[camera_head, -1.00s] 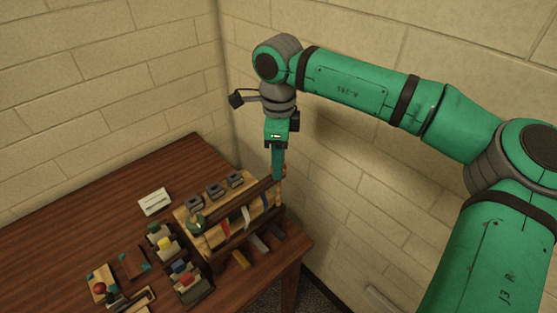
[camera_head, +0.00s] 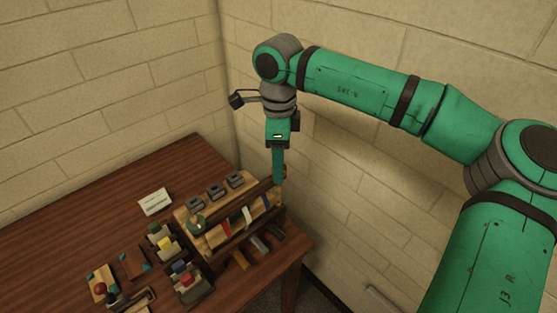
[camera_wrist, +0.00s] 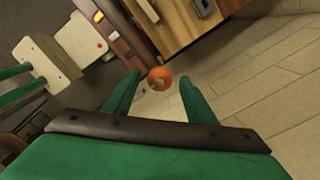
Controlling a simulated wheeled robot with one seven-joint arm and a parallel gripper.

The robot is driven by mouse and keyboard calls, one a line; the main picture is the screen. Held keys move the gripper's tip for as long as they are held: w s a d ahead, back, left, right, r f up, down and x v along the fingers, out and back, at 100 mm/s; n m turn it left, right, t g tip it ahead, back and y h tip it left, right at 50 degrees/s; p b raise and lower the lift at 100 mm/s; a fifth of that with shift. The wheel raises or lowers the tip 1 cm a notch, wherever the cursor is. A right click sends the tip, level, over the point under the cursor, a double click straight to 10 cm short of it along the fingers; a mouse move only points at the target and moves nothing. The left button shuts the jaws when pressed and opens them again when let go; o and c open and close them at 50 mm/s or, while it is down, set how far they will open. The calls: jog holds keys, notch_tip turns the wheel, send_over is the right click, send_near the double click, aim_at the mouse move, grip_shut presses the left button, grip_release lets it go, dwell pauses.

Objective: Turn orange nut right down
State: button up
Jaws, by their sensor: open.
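The orange nut (camera_wrist: 160,74) is a small round knob at the end of a wooden frame, in the wrist view. My gripper (camera_wrist: 158,88) is open, with one green finger on each side of the nut. Gaps show between the nut and both fingers, and it looks slightly beyond the tips. In the head view my gripper (camera_head: 279,182) points down at the right end of the wooden rack (camera_head: 187,217); the nut is mostly hidden there.
The rack holds several dark clips (camera_head: 216,191) and coloured strips. A brick wall (camera_head: 345,190) is close on the right.

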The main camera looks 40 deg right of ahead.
notch_tip(320, 180, up, 11)
dwell(0.5)
jog(key=shift+f, duration=0.15)
dwell(0.4)
